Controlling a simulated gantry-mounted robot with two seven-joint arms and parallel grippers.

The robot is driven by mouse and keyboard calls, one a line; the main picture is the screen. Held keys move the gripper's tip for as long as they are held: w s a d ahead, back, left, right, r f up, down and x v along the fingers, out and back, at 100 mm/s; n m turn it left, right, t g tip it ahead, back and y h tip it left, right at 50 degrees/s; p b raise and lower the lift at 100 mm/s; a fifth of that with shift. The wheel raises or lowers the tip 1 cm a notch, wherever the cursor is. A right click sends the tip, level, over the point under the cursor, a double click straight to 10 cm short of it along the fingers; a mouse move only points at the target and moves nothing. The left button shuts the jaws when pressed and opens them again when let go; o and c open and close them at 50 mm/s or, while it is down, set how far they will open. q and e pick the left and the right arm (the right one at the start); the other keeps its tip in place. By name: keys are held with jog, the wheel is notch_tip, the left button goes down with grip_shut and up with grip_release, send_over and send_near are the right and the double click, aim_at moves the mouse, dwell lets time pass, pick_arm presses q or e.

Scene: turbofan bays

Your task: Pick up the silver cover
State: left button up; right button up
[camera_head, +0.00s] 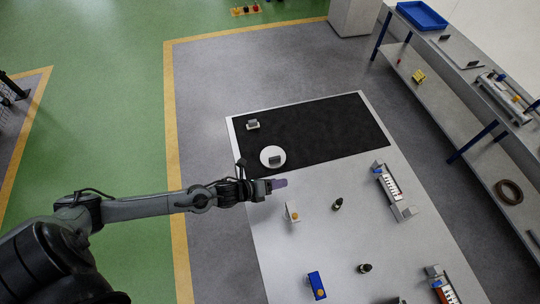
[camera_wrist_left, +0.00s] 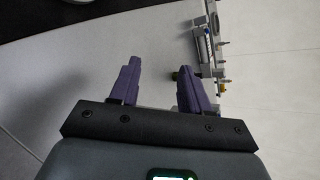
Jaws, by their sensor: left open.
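Two pale pieces lie on the black mat (camera_head: 330,130): a round white-silver disc (camera_head: 267,151) with a grey block on it, and a smaller silver piece (camera_head: 252,125) with a dark block at the mat's left edge. I cannot tell for sure which is the silver cover. My left gripper (camera_head: 279,184) is above the table just below the disc, apart from it. Its purple fingers also show in the left wrist view (camera_wrist_left: 159,70), spread with nothing between them. My right gripper is out of view.
The pale table (camera_head: 350,230) holds a white block (camera_head: 291,212), a blue box (camera_head: 316,285), two small dark items (camera_head: 337,204) (camera_head: 365,268) and a grey rail fixture (camera_head: 392,190). A shelf unit with a blue tray (camera_head: 422,15) stands at right. The mat's right part is clear.

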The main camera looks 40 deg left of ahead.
aim_at(273, 158)
pick_arm(q)
jog(key=a+f+m+b, duration=0.1)
jog(key=a+m, duration=0.1)
jog(key=w+a+f+m+h+b, duration=0.1)
jog(key=a+m, duration=0.1)
jog(key=w+a+f+m+b, duration=0.1)
jog(key=a+f+m, duration=0.1)
jog(key=a+m, duration=0.1)
jog(key=shift+h, duration=0.3)
jog(key=a+m, duration=0.2)
jog(key=a+m+b, duration=0.1)
jog(key=a, duration=0.1)
jog(key=a+m+h+b, duration=0.1)
jog(key=a+m, duration=0.1)
jog(key=shift+w+a+f+m, duration=0.25)
jog(key=shift+a+f+m, duration=0.05)
jog(key=shift+f, duration=0.05)
jog(key=shift+w+a+m+b, duration=0.15)
jog(key=shift+a+m+b, duration=0.1)
jog(key=shift+m+b, duration=0.05)
jog(key=shift+w+d+f, duration=0.1)
jog(key=shift+w, duration=0.25)
jog(key=x, duration=0.4)
jog(key=shift+d, duration=0.1)
jog(key=x, duration=0.4)
jog(key=shift+w+d+r, duration=0.1)
jog(key=shift+w+r, duration=0.15)
jog(key=shift+w, duration=0.25)
jog(key=shift+w+d+f, duration=0.2)
